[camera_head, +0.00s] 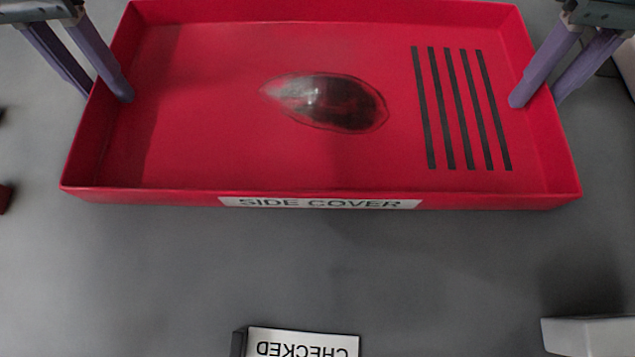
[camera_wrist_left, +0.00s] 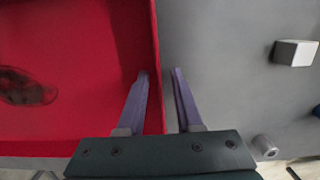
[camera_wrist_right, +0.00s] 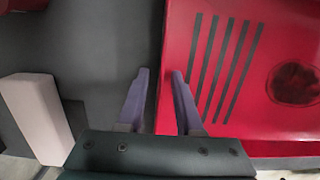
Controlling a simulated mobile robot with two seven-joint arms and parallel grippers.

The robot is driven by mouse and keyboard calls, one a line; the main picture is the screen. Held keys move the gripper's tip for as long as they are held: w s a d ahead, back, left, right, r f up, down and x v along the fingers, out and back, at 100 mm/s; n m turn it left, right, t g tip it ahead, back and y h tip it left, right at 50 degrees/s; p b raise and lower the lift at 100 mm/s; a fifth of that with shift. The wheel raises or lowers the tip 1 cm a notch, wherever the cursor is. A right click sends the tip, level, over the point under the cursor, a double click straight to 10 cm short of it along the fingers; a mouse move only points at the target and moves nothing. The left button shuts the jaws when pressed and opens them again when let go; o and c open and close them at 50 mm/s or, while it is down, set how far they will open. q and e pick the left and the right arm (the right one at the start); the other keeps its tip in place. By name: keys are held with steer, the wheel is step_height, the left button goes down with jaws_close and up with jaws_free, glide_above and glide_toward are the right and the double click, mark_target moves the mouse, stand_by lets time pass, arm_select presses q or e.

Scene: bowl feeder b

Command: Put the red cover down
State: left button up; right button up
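The red cover (camera_head: 240,165) is a wide, shallow open box with black slots at its right and a dark see-through oval in its floor. Its near wall bears a "SIDE COVER" label. It looks level over the grey surface; whether it touches that surface I cannot tell. My left gripper (camera_head: 107,97) has one finger inside and one outside the cover's left wall, with a gap showing in the left wrist view (camera_wrist_left: 160,73). My right gripper (camera_head: 537,100) straddles the right wall likewise, its fingers apart in the right wrist view (camera_wrist_right: 160,73).
A "CHECKED" label (camera_head: 302,342) on a dark-sided object shows at the bottom edge. A pale block (camera_head: 590,335) stands at the lower right. A small white block (camera_wrist_left: 295,53) shows in the left wrist view.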

arm_select(q)
steer(key=shift+r, duration=0.1)
arm_select(e)
steer(key=shift+r, duration=0.15)
arm_select(q)
step_height(320, 180, up, 12)
steer(key=w, duration=0.1)
steer(key=shift+w, duration=0.2)
arm_select(e)
step_height(320, 180, up, 12)
steer(key=w, duration=0.1)
steer(key=shift+w, duration=0.25)
